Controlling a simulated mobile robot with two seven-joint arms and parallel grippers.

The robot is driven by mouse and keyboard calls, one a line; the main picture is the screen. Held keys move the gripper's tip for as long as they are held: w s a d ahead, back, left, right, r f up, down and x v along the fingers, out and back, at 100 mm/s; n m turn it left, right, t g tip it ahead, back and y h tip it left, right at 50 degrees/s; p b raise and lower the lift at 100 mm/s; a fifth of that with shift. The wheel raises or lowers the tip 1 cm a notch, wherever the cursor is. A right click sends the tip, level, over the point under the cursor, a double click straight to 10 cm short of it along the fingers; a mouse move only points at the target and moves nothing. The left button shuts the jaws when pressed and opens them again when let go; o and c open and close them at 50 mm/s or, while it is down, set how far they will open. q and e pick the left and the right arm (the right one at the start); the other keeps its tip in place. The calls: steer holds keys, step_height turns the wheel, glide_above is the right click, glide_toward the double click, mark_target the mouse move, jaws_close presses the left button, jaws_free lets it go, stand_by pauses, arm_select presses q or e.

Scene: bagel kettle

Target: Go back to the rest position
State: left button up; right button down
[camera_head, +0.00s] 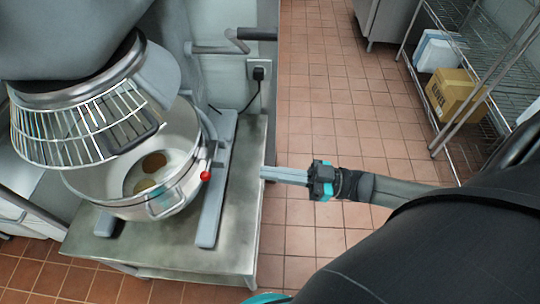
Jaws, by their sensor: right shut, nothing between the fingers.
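My right gripper (284,174) reaches in from the right and points left. Its fingers are closed together with nothing between them. It hangs in front of the right edge of a metal stand (245,215); I cannot tell whether it is apart from that edge. My right arm fills the lower right. My left gripper is not in view.
A large mixer with a wire guard (75,130) and a steel bowl (130,210) stands on the metal stand at left. Round brownish items lie in the bowl. A wire rack at right holds a yellow box (455,93). The tiled floor (330,110) between them is clear.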

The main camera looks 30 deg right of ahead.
steer(key=w+d+f+m+t+h, duration=0.1)
steer(key=d+f+m+h, duration=0.15)
steer(key=f+h, duration=0.4)
steer(key=w+d+f+m+t+h, duration=0.1)
steer(key=d+f+m+h, duration=0.15)
steer(key=f, duration=0.65)
steer(key=s+d+f+m+g+h, duration=0.25)
steer(key=s+f+h, duration=0.25)
steer(key=f, duration=0.6)
steer(key=s+a+f+g+h, duration=0.1)
steer(key=s+a+f+g, duration=0.1)
steer(key=s, duration=0.5)
steer(key=s+a+f+g, duration=0.2)
steer(key=s+f+g, duration=0.2)
steer(key=s+f, duration=0.3)
steer(key=s+a+f+m+g+h, duration=0.1)
steer(key=s+a+f+g, duration=0.1)
steer(key=s, duration=0.7)
step_height(320, 180, down, 2)
steer(key=shift+s+a+f+g+h, duration=0.25)
steer(key=shift+a+g+h, duration=0.1)
steer(key=shift+g, duration=0.5)
